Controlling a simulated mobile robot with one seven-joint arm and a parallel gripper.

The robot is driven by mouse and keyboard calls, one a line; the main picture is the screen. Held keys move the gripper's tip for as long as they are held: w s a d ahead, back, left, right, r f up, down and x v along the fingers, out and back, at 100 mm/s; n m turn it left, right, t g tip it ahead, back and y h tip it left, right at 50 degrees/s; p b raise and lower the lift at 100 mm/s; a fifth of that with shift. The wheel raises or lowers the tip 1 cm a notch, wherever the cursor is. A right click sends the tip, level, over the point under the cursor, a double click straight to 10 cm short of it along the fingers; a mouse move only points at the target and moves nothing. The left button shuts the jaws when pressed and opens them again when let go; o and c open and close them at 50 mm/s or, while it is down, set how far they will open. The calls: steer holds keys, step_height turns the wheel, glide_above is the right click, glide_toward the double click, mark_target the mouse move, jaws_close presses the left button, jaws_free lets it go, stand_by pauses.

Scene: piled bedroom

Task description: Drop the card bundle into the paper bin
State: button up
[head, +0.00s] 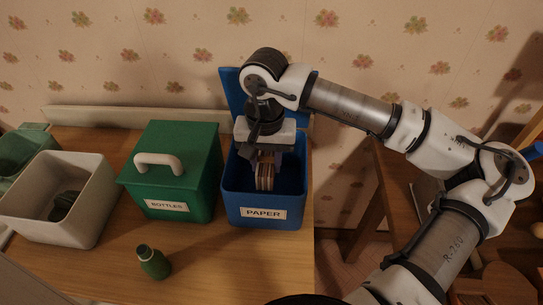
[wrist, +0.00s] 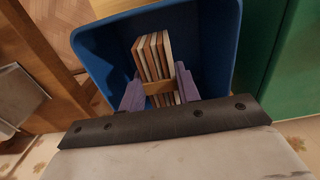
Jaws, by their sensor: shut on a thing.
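The paper bin (head: 262,212) is a blue open box labelled PAPER at the right end of the wooden surface, with its blue lid raised at the back. My gripper (head: 265,160) points down over the bin's opening. It is shut on the card bundle (head: 265,178), a stack of several brown cards with a band. In the wrist view the bundle (wrist: 154,57) is held between my purple-grey fingers (wrist: 160,92), with the blue bin walls (wrist: 92,60) around it. The bundle's lower end appears within the bin's mouth; its exact depth cannot be told.
A shut green bin (head: 172,175) labelled BOTTLES, with a white handle, stands just left of the paper bin. A white open bin (head: 62,205) holding a dark object is further left. The surface ends right of the paper bin.

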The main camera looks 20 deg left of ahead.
step_height(320, 180, down, 9)
steer(key=shift+s+f+p, duration=0.1)
steer(key=shift+f+p, duration=0.05)
steer(key=shift+p, duration=1.1)
steer(key=shift+f, duration=0.1)
steer(key=shift+f+b, duration=0.65)
steer(key=shift+b, duration=0.55)
steer(key=o, duration=1)
steer(key=shift+c, duration=0.2)
steer(key=shift+r, duration=0.15)
steer(key=r+p, duration=0.1)
steer(key=p, duration=0.2)
steer(key=shift+r, duration=0.4)
step_height(320, 180, up, 11)
steer(key=b, duration=0.3)
steer(key=shift+r, duration=0.15)
